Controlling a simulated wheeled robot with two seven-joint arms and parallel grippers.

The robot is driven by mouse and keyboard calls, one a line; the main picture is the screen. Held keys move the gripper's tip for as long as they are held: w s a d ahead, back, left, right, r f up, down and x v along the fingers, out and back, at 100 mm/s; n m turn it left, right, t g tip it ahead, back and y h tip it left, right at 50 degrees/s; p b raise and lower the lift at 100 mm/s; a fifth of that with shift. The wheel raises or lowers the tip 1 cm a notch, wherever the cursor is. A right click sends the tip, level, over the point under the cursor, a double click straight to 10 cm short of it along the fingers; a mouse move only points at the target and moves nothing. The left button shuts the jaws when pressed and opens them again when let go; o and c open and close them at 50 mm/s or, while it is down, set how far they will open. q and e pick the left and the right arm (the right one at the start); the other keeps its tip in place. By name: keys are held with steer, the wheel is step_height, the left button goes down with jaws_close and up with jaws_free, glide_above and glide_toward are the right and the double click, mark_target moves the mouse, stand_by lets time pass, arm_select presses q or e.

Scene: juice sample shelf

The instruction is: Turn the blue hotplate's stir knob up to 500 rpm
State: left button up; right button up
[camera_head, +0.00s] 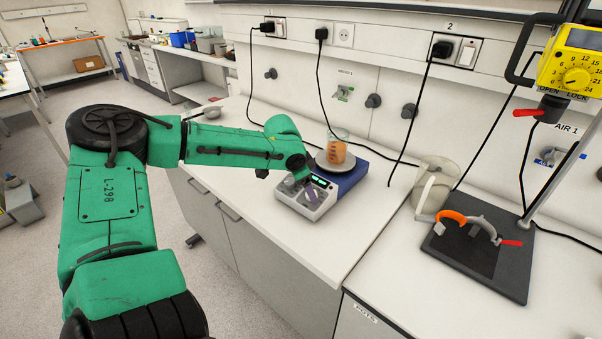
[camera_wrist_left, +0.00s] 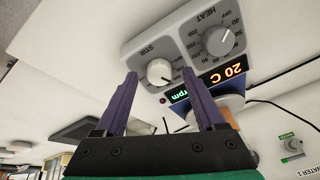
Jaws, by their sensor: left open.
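The blue hotplate (camera_head: 351,179) stands on the bench, its grey control panel (camera_head: 322,207) facing my left arm. In the left wrist view the panel shows a pale stir knob (camera_wrist_left: 159,71) under the word STIR and a grey heat knob (camera_wrist_left: 218,41). An orange display reads 20 C. A green display (camera_wrist_left: 179,96) shows "rpm"; its digits are hidden by a finger. My left gripper (camera_wrist_left: 161,74) is open, its purple fingertips to either side of the stir knob in that view; I cannot tell whether they touch it. My right gripper is out of view.
A beaker with orange liquid (camera_head: 337,151) stands on the hotplate's round top. To the right are a clear jug (camera_head: 433,185) and a dark stand base (camera_head: 480,255) with clamps. Black cables hang along the wall behind. The bench left of the hotplate is mostly clear.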

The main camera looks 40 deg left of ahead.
arm_select(q)
steer(key=v, duration=1.3)
steer(key=shift+r+b, duration=0.25)
steer(key=shift+b, duration=0.1)
steer(key=shift+s, duration=0.1)
